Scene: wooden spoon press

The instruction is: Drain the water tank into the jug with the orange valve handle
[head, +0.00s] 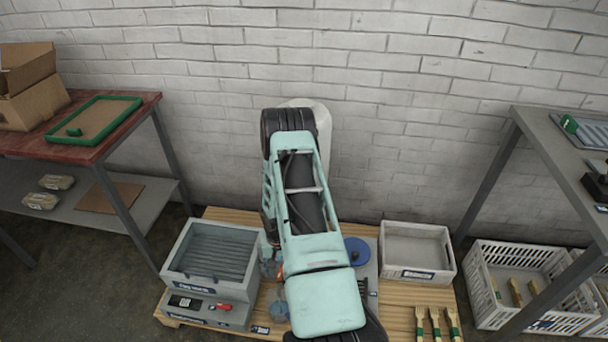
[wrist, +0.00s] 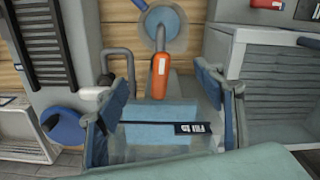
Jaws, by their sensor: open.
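In the wrist view the orange valve handle (wrist: 160,78) hangs from a grey metal stem, just beyond and between the spread fingers of my gripper (wrist: 163,92). The gripper is open and no finger appears to touch the handle. A round blue piece (wrist: 170,17) lies beyond the stem; I cannot tell whether it is the jug. In the head view only a small orange part (head: 281,271) shows beside my arm, which hides the gripper.
A grey ribbed tray (head: 212,252) stands left of my arm, and a pale crate (head: 416,228) stands right. A blue disc (head: 357,247) and several brushes (head: 436,322) are on the wooden pallet (head: 400,300). Tables (head: 135,120) flank both sides.

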